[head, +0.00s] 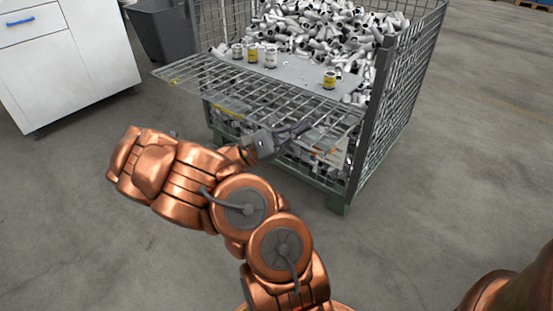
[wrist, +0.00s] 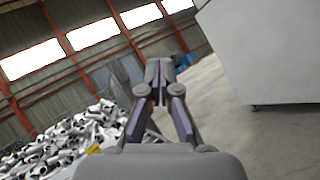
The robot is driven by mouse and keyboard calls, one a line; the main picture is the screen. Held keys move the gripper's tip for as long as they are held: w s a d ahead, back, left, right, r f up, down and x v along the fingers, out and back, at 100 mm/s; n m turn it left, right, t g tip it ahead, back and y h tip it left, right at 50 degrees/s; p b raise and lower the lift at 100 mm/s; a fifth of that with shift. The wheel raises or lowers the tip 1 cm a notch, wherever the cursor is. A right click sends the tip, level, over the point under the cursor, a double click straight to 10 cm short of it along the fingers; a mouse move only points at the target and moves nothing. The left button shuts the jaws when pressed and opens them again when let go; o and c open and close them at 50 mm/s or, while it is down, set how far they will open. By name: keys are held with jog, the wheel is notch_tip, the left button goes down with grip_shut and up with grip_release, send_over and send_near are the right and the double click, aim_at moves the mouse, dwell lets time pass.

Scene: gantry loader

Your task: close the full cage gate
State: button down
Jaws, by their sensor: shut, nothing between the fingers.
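The wire-mesh cage (head: 378,110) is heaped with grey and white pipe fittings (head: 310,30). Its gate (head: 215,84) is a mesh panel on the near side, swung outward and roughly level, sticking out toward me. My gripper (head: 306,127) is beneath or against the near part of the gate, right of its middle; I cannot tell whether it touches the mesh. In the wrist view the gripper (wrist: 160,68) has its fingers together with nothing between them. The fittings (wrist: 65,135) show there at lower left; the gate is not clear in that view.
Several small cans (head: 252,54) stand on a grey sheet (head: 300,72) behind the gate. A white cabinet (head: 65,65) stands at the left, with a dark bin (head: 162,30) beside it. The concrete floor right of the cage is clear.

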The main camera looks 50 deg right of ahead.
jog(key=w+d+f+n+t+h+b, duration=0.1)
jog(key=w+f+n+t+h+b, duration=0.4)
jog(key=f, duration=0.5)
jog(key=w+f+n+t+h+b, duration=0.2)
jog(key=w+f+n+t+b, duration=0.15)
jog(key=f+n+t, duration=0.4)
jog(key=w+d+f+n+t+h+b, duration=0.1)
jog(key=w+f+n+t+h+b, duration=0.3)
jog(key=f, duration=0.7)
jog(key=w+a+r+p+x, duration=0.1)
jog(key=p+x, duration=0.1)
jog(key=x, duration=1)
jog(key=shift+w+a+r+t+p, duration=0.2)
jog(key=shift+w+r+t+p, duration=0.1)
jog(key=shift+r+t+p, duration=0.15)
jog(key=shift+r+m, duration=0.15)
jog(key=shift+m, duration=0.1)
